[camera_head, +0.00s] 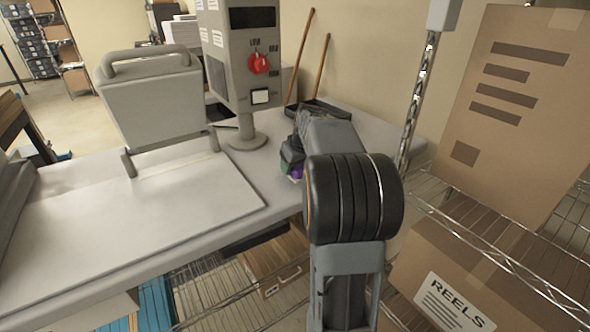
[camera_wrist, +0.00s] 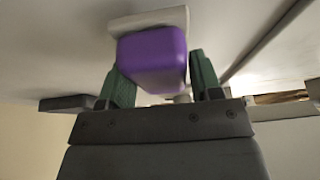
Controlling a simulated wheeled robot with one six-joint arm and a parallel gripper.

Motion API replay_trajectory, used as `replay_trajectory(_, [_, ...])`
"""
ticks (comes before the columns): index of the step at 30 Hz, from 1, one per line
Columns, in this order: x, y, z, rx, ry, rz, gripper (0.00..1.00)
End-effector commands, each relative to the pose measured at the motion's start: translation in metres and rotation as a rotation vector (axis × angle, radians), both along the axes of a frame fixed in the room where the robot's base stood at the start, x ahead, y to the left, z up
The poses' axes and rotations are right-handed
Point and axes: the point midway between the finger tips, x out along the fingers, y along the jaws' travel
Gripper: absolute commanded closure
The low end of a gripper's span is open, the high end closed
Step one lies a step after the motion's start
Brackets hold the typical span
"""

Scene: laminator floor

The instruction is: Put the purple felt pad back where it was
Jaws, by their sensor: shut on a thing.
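The purple felt pad (camera_wrist: 152,62) is a rounded purple block in the wrist view, between the two green fingers of my gripper (camera_wrist: 162,78). The gripper is shut on it. A pale flat piece (camera_wrist: 150,19) lies against the pad's far side; I cannot tell whether it is part of the pad. In the head view only a small bit of purple (camera_head: 297,172) shows beside my gripper (camera_head: 292,161), over the right part of the grey worktop (camera_head: 225,165). My arm hides most of the gripper there. I cannot tell whether the pad touches the worktop.
A grey control box with a red knob (camera_head: 259,63) stands on a post behind the gripper. A press with a raised handled lid (camera_head: 150,100) is to the left. A dark tray (camera_head: 318,108) with two wooden handles is at the back. Wire shelving with cartons (camera_head: 505,90) is on the right.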

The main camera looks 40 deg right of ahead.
Motion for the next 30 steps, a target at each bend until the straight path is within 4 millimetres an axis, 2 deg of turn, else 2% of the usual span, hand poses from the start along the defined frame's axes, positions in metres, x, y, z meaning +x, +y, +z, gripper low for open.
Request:
replay_trajectory(3, [0.0,0.001,-0.014,0.001,0.001,0.0,0.63])
replay_trajectory(6, [0.0,0.001,-0.019,0.0,0.0,0.001,0.63])
replay_trajectory(19, [-0.001,0.001,-0.025,-0.001,0.0,0.001,0.63])
replay_trajectory(20, [0.0,0.001,-0.024,-0.001,0.0,0.001,0.39])
replay_trajectory(27, [-0.001,0.001,-0.024,0.0,0.0,0.001,0.16])
replay_trajectory(30, [-0.001,0.001,-0.024,0.0,0.0,0.001,0.16])
